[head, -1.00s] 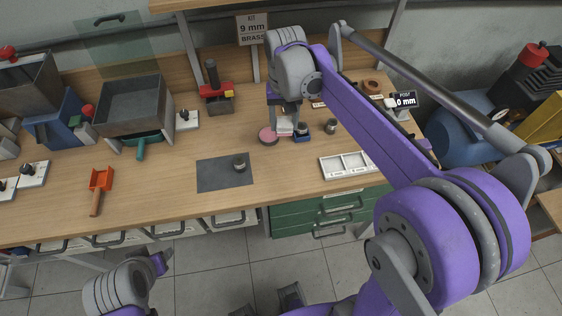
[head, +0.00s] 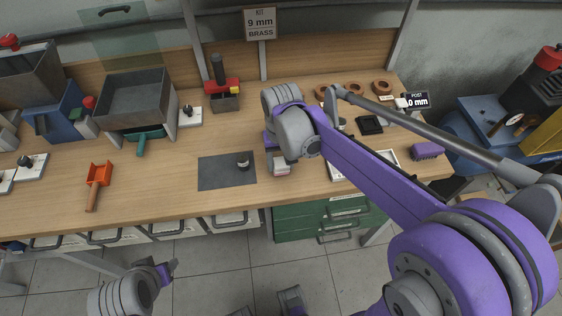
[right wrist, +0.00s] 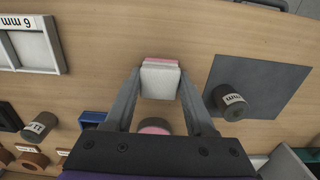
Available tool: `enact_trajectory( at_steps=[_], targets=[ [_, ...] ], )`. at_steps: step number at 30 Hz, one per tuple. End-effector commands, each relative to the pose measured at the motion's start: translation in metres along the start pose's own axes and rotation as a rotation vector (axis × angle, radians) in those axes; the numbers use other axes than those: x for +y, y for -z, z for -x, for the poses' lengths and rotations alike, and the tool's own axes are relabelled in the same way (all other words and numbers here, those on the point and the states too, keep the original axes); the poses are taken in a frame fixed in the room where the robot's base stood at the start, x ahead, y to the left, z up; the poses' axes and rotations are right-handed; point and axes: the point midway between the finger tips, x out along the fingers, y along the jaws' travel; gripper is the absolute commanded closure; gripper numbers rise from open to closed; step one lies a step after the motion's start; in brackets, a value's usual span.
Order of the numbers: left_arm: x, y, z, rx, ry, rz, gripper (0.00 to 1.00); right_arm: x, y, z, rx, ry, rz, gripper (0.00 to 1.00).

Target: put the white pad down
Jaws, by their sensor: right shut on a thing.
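The white pad (right wrist: 160,82) has a pink layer on its far side. In the right wrist view it sits between the two fingers of my right gripper (right wrist: 161,88), which is shut on it. In the head view the pad (head: 282,170) shows just below my right gripper (head: 280,164), close over the bench near its front edge, right of the dark grey mat (head: 215,174). I cannot tell whether the pad touches the bench. My left gripper (head: 165,271) is low in front of the bench, apart from everything; its opening is unclear.
A small labelled cylinder (head: 243,160) stands on the mat. A pink round piece (right wrist: 155,126) shows partly behind the fingers in the wrist view. A white compartment tray (right wrist: 30,45) lies to the other side, partly hidden by my arm in the head view. Bare bench surrounds the pad.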

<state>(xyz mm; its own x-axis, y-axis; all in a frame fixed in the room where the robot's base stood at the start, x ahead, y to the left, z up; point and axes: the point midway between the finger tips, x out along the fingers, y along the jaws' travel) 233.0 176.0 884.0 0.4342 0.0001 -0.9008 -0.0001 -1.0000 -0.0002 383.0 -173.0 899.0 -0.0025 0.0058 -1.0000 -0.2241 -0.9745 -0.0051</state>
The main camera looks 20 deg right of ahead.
Motion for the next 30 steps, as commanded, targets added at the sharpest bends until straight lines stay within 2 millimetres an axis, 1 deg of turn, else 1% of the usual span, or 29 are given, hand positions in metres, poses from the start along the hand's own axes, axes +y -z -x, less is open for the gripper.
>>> enact_trajectory(
  at_steps=[7,10,11,15,16,25,28,30],
  targets=[
    [0.0,0.0,0.0,0.0,0.0,0.0,0.5,0.0,0.0,-0.001,0.0,0.0,0.0,0.97],
    [0.0,-0.002,-0.002,-0.001,0.0,0.0,0.5,0.0,0.0,-0.004,0.0,0.0,0.0,0.97],
    [0.0,-0.002,-0.002,-0.001,0.0,0.0,0.5,0.0,0.0,-0.004,0.0,0.0,0.0,0.43],
    [0.0,-0.001,-0.002,-0.001,0.0,0.0,0.5,0.0,0.0,-0.003,0.0,0.0,0.0,0.18],
    [0.0,-0.001,-0.002,-0.001,0.0,0.0,0.5,0.0,0.0,-0.003,0.0,0.0,0.0,0.15],
    [0.0,0.0,-0.001,0.0,0.0,0.0,0.5,0.0,0.0,-0.001,0.0,0.0,0.0,0.15],
    [0.0,0.001,0.001,0.001,0.0,0.0,0.5,0.0,0.0,0.007,0.0,0.0,0.0,0.15],
    [0.0,0.002,0.002,0.001,0.0,0.0,0.5,0.0,0.0,0.017,0.0,0.0,0.0,0.15]
  ],
)
